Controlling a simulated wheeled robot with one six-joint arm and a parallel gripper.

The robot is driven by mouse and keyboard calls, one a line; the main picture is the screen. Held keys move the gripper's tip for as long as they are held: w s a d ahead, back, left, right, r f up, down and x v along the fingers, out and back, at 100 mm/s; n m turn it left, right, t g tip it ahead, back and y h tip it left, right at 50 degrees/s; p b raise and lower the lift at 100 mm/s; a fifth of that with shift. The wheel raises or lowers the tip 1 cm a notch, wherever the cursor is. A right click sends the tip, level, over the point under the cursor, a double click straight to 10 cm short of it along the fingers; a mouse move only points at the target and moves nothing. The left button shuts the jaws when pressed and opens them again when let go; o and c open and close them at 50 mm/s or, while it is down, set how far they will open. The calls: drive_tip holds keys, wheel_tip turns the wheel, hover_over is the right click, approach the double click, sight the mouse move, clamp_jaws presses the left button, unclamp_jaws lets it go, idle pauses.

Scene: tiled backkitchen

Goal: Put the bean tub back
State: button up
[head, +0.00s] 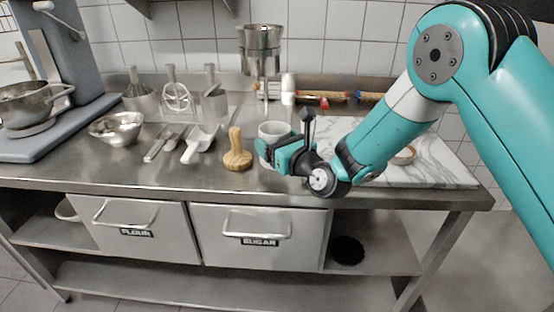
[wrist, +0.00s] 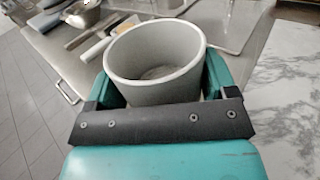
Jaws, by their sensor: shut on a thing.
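The bean tub looks like a pale grey, round, open-topped tub (head: 270,131). In the wrist view the tub (wrist: 190,40) shows its rim and an inside that looks empty. My gripper (head: 277,150) is shut on it, with one teal finger on each side in the wrist view (wrist: 158,82). The tub looks upright, over the counter between the wooden pestle-like tool and the marble slab. In the head view my gripper hides its lower part, and I cannot tell whether its base touches the counter.
The wooden tool (head: 237,152) stands just left of the tub. A white scoop (head: 199,142) and metal bowl (head: 117,128) lie farther left. A steel hopper (head: 262,50) and small white container (head: 288,88) stand behind. The marble slab (head: 445,165) at right has bare room.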

drive_tip(key=shift+f+b, duration=0.55)
drive_tip(key=shift+f, duration=1.5)
